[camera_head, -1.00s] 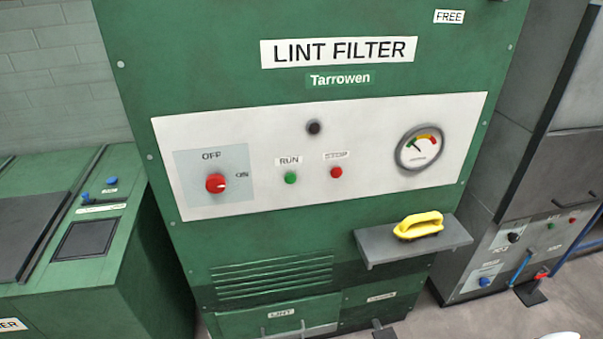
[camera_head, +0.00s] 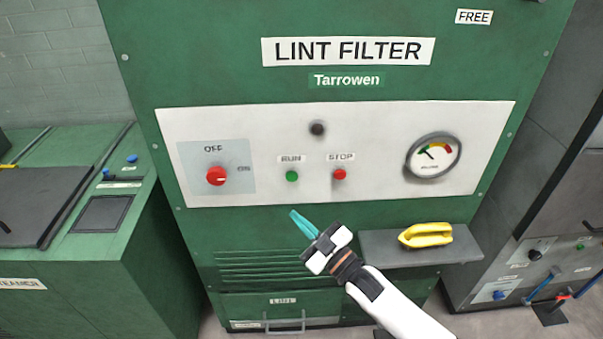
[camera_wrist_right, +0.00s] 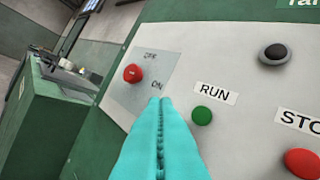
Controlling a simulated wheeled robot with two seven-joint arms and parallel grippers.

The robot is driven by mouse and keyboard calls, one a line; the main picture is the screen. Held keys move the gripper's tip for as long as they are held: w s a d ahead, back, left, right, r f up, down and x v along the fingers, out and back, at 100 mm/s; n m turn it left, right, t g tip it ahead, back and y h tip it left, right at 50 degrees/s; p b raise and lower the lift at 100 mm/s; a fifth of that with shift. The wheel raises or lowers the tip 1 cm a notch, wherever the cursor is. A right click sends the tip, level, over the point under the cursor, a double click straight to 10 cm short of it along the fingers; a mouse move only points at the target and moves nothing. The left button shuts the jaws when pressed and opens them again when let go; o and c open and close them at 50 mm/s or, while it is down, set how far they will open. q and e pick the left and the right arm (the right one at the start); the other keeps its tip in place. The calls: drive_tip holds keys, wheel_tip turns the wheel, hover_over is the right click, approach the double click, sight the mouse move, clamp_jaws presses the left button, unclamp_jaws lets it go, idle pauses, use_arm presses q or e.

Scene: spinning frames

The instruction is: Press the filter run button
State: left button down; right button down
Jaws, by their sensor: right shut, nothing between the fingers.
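The green run button (camera_head: 292,176) sits under a RUN label on the white panel (camera_head: 380,190) of the green lint filter cabinet. It also shows in the right wrist view (camera_wrist_right: 202,115), just right of the fingertips. The red stop button (camera_head: 340,174) is to its right. A red rotary switch (camera_head: 216,176) with OFF and ON marks is at the left; its pointer is toward ON. My right gripper (camera_head: 294,215), with teal fingers, is shut and empty. In the head view its tips are below the run button, apart from it. My left gripper is out of view.
A grey shelf (camera_head: 375,245) with a yellow-handled brush (camera_head: 426,235) juts out below the panel, right of my gripper. A dark lamp (camera_head: 317,128) and a round gauge (camera_head: 433,157) are on the panel. A green machine (camera_head: 150,240) stands at the left.

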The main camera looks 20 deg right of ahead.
drive_tip(key=shift+s+a+r+y, duration=0.1)
drive_tip(key=shift+r+y, duration=0.2)
drive_tip(key=shift+r, duration=0.4)
drive_tip(key=b, duration=0.4)
approach(292, 176)
drive_tip(key=w+a+r, duration=0.1)
drive_tip(key=w+a, duration=0.3)
drive_tip(key=shift+r, duration=0.4)
drive_tip(key=shift+w+a, duration=0.1)
drive_tip(key=shift+a, duration=0.05)
idle(1.0)
drive_tip(key=shift+w+b, duration=0.3)
drive_tip(key=shift+w, duration=0.1)
